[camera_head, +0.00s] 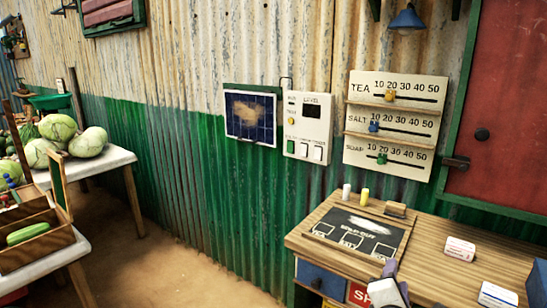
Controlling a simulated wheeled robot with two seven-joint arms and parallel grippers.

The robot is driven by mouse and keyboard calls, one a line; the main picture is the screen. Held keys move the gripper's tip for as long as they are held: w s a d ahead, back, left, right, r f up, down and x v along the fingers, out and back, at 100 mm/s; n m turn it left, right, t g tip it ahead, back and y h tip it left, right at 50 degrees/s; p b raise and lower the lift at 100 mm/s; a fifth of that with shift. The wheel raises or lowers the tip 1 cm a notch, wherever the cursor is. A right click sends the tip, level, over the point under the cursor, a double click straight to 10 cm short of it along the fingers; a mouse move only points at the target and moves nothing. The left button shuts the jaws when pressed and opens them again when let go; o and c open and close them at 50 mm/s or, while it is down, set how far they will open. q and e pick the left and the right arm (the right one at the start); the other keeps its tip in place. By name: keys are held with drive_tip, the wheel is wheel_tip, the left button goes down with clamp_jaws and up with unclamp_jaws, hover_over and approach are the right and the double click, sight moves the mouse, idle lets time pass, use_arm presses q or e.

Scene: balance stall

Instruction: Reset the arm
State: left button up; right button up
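My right gripper (390,275) shows at the bottom edge of the head view, in front of the wooden counter (440,240). Only its pale body and grey-purple finger parts are in the picture. It appears close to the front edge of the chalkboard slate (358,234) on the counter. I cannot tell if it is open or shut, and I see nothing clearly held in it. The rest of the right arm is cut off below the frame. My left gripper is not in the picture.
A slider price board (395,125) and a solar panel (250,117) hang on the wall. Melons (58,127) sit far left.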

drive_tip(key=s+a+f+m+g+y, duration=0.2)
drive_tip(key=s+a+f+m+y, duration=0.15)
drive_tip(key=s+f, duration=0.5)
drive_tip(key=s+a+f+m+g+y, duration=0.1)
drive_tip(key=s+a+f+m+y, duration=0.4)
drive_tip(key=f, duration=0.7)
drive_tip(key=s+a+f+m+g, duration=0.1)
drive_tip(key=s+f+m, duration=0.2)
drive_tip(key=s, duration=0.5)
drive_tip(key=s+f+m+g, duration=0.1)
drive_tip(key=s+f+m, duration=0.3)
drive_tip(key=s+m, duration=0.2)
drive_tip(key=s+y, duration=0.1)
drive_tip(key=s, duration=0.1)
drive_tip(key=shift+s+a+f, duration=0.15)
drive_tip(key=shift+s+a, duration=0.2)
